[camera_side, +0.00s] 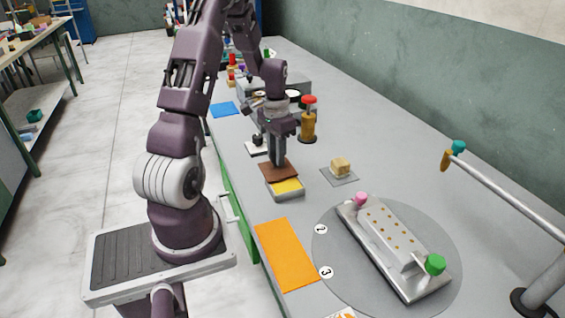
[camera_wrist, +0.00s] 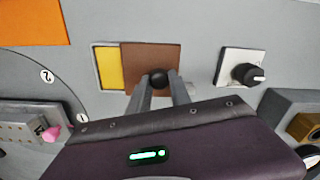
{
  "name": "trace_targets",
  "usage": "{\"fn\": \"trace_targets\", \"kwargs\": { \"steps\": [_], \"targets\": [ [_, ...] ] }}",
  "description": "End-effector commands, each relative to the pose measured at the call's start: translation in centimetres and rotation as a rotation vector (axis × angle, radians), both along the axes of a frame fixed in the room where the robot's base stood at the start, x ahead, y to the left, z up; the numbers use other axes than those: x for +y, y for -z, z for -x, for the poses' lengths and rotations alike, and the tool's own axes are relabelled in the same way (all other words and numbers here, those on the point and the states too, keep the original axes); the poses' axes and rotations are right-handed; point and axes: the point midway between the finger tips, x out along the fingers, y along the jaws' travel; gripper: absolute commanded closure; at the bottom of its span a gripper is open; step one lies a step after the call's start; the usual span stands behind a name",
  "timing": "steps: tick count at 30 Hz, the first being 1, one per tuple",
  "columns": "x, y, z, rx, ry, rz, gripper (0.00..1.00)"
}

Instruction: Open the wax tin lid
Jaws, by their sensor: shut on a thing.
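The wax tin (camera_side: 288,196) is a small grey box on the bench with yellow wax (camera_side: 289,185) showing at its near end. The wax also shows in the wrist view (camera_wrist: 109,68), left of the lid. The brown square lid (camera_side: 278,171) covers the rest of the tin; it also shows in the wrist view (camera_wrist: 140,56). The lid is offset toward the far end, so the tin is partly open. I cannot tell whether the lid touches the tin. My gripper (camera_side: 276,162) points down and is shut on the lid's black round knob (camera_wrist: 158,77).
An orange mat (camera_side: 286,254) and a round grey plate (camera_side: 330,228) with a white block fixture (camera_side: 390,240) lie nearer. A white plate with a black dial (camera_wrist: 243,70) sits just beyond the lid. A sponge-like block (camera_side: 340,167) is to the right.

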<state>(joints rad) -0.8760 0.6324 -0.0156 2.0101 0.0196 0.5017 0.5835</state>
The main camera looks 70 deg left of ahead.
Motion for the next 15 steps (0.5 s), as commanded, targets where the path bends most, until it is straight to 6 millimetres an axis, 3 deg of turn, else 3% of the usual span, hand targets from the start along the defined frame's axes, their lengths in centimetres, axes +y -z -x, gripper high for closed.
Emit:
{"fn": "trace_targets", "kwargs": {
  "steps": [3, 6, 15],
  "targets": [
    [2.4, -0.1, -0.2, -0.006, -0.003, -0.006, 1.0],
    [3.4, -0.1, -0.1, -0.006, -0.001, -0.006, 1.0],
    [3.6, -0.1, -0.1, -0.006, 0.0, -0.006, 1.0]
  ]
}}
